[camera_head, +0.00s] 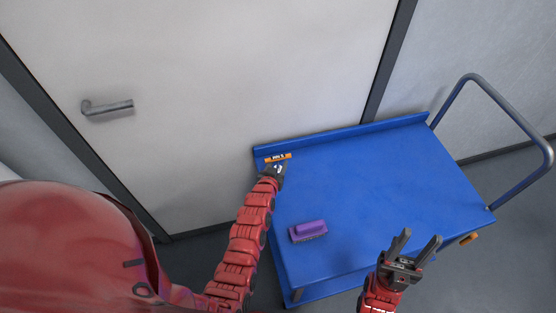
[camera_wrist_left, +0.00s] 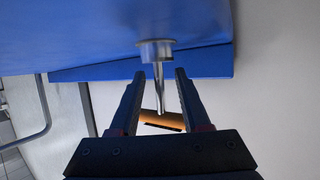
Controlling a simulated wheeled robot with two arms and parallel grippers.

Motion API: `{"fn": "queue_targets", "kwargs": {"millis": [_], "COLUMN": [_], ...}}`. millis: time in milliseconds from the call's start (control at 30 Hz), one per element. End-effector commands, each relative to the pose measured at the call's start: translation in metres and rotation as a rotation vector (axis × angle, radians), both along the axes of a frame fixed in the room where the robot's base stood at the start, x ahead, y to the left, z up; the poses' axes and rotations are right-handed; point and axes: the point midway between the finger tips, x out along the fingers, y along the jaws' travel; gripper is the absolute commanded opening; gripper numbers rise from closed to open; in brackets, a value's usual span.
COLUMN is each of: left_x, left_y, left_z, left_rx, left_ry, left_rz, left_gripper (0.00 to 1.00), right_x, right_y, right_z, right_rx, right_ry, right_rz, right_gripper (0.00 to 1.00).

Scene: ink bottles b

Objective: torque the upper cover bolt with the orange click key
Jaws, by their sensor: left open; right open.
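The orange click key (camera_head: 285,156) has an orange crossbar handle with dark markings at the far left corner of the blue cart. In the left wrist view, its orange handle (camera_wrist_left: 154,118) and a metal shaft (camera_wrist_left: 159,90) show, with the shaft meeting a round metal collar (camera_wrist_left: 156,45) on the blue surface. My left gripper (camera_head: 276,166) is open at the key, its fingers on either side of the shaft in the wrist view. Contact cannot be told. My right gripper (camera_head: 419,240) is open and empty over the cart's front edge. No cover or bolt is recognisable.
The blue cart top (camera_head: 390,180) is mostly clear. A purple brush-like block (camera_head: 308,231) lies near its left front. A grey push handle (camera_head: 510,115) rises at the right. A small orange item (camera_head: 468,239) is at the front right edge. A white door (camera_head: 200,90) stands behind.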

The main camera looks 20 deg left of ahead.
Motion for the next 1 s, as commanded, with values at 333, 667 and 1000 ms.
{"fn": "queue_targets", "kwargs": {"millis": [333, 667, 1000], "left_x": [-0.0005, -0.0006, -0.0006], "left_y": [-0.0002, -0.0003, -0.0006], "left_z": [-0.0005, -0.0006, 0.0013], "left_rx": [0.000, 0.000, -0.001], "left_ry": [0.001, 0.001, 0.001], "left_rz": [0.000, 0.000, -0.001], "left_gripper": [0.11, 0.00, 0.00], "right_x": [0.0000, 0.0000, 0.0000], "right_y": [0.0000, 0.0000, 0.0000], "right_z": [-0.0002, -0.0002, -0.0014], "right_rx": [0.000, 0.000, 0.000], "right_ry": [0.000, 0.000, 0.000], "right_rz": [0.000, 0.000, 0.000], "right_gripper": [0.50, 0.50, 0.50]}}
